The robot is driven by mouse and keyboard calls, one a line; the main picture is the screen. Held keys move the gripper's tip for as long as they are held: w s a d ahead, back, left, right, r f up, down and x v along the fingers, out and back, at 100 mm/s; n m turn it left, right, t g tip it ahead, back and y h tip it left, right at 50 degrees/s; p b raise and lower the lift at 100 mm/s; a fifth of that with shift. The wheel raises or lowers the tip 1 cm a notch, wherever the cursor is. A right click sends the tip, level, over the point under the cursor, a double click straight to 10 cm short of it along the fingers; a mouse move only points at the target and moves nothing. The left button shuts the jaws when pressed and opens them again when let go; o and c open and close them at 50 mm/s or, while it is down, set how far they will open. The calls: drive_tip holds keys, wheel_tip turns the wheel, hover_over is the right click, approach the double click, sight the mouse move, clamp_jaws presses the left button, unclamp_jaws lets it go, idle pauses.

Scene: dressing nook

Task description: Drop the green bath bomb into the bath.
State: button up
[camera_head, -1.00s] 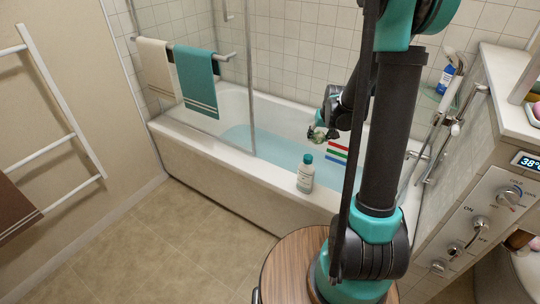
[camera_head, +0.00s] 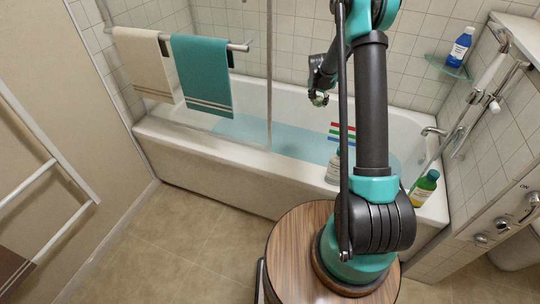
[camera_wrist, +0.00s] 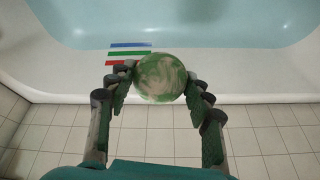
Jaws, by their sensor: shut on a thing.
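My gripper (camera_head: 319,98) is closed around the green bath bomb, a green and cream marbled ball (camera_wrist: 161,77), between its two fingertips in the wrist view. In the head view the bath bomb (camera_head: 321,100) is small and partly hidden by the fingers. The gripper is at the far, tiled-wall side of the bath (camera_head: 250,170), above the bath's surface. In the wrist view the ball overlaps the white rim (camera_wrist: 60,77), with pale blue water (camera_wrist: 190,20) beyond it. The water (camera_head: 290,138) also shows in the head view.
Red, green and blue stripes (camera_head: 342,134) mark the bath. A white bottle (camera_head: 332,168), partly behind my arm, and a green bottle (camera_head: 424,188) stand on the near rim. A glass screen (camera_head: 268,80) with towels covers the left part. A blue bottle (camera_head: 460,47) stands on a corner shelf.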

drive_tip(key=w+a+f+m, duration=0.1)
drive_tip(key=w+f+m, duration=0.1)
drive_tip(key=w+f, duration=0.2)
drive_tip(key=w+a+f+m+h, duration=0.1)
drive_tip(key=w+f, duration=0.3)
drive_tip(key=f, duration=0.4)
drive_tip(key=shift+w+a+f+m+g, duration=0.35)
drive_tip(key=shift+a+f+m+g, duration=0.05)
drive_tip(key=shift+m, duration=0.2)
drive_tip(key=o, duration=1.3)
drive_tip(key=shift+r, duration=0.1)
drive_tip(key=v, duration=1.2)
drive_tip(key=shift+a, duration=0.15)
